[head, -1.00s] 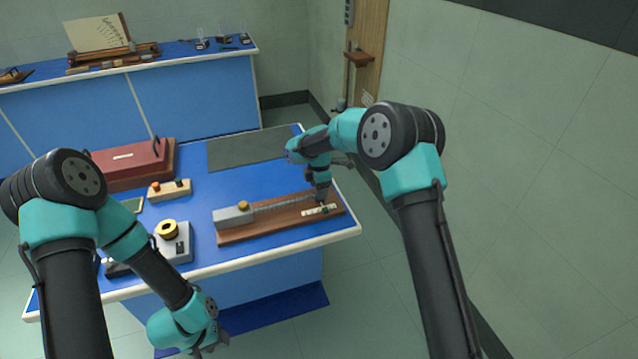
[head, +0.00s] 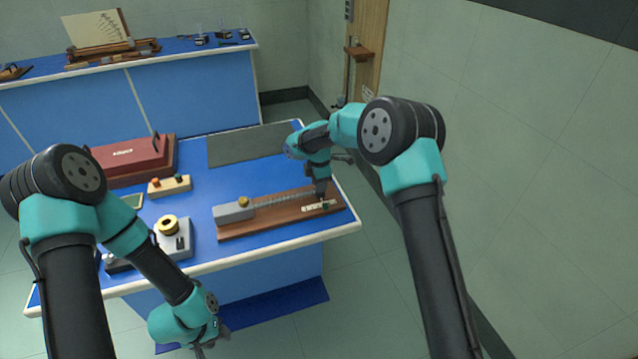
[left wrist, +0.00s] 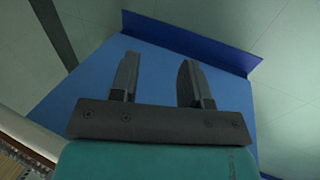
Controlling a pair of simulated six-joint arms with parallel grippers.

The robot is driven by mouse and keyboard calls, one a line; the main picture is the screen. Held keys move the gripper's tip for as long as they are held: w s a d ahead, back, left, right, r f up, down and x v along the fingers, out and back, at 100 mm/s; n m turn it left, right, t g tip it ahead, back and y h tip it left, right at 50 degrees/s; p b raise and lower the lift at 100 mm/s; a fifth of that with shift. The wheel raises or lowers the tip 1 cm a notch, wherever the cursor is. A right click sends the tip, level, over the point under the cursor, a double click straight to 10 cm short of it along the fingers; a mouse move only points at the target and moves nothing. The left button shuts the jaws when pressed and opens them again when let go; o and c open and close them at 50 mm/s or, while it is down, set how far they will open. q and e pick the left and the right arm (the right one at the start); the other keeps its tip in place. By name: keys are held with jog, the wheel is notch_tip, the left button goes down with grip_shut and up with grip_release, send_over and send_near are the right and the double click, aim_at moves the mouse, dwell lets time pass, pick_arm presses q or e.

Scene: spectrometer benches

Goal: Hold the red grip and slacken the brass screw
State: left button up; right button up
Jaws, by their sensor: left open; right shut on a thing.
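The brass screw (head: 243,201) sits on top of a grey block (head: 234,212) at the left part of a long wooden board (head: 275,227). A grey spring-like rod runs from the block along the board to the right. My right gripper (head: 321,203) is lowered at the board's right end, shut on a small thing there. Its fingers hide the thing, taken as the red grip; no red shows. My left gripper (head: 212,346) hangs in front of the bench, below its top, open and far from the screw. In the left wrist view the left gripper (left wrist: 160,82) has nothing between its fingers.
A pale scale plate (head: 318,207) lies on the board by my right gripper. Left on the bench (head: 230,172) stand a red box (head: 130,155), a small button box (head: 168,187) and a grey device with a yellow ring (head: 169,225).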

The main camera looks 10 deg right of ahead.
pick_arm(q)
jog(key=shift+o, duration=1.4)
notch_tip(320, 180, up, 32)
jog(key=m+y, duration=0.4)
jog(key=m, duration=1.3)
send_over(243, 200)
jog(key=shift+w+g, duration=0.15)
jog(key=shift+g, duration=0.25)
jog(key=shift+f, duration=0.15)
notch_tip(243, 200, down, 12)
jog(key=shift+r, duration=0.1)
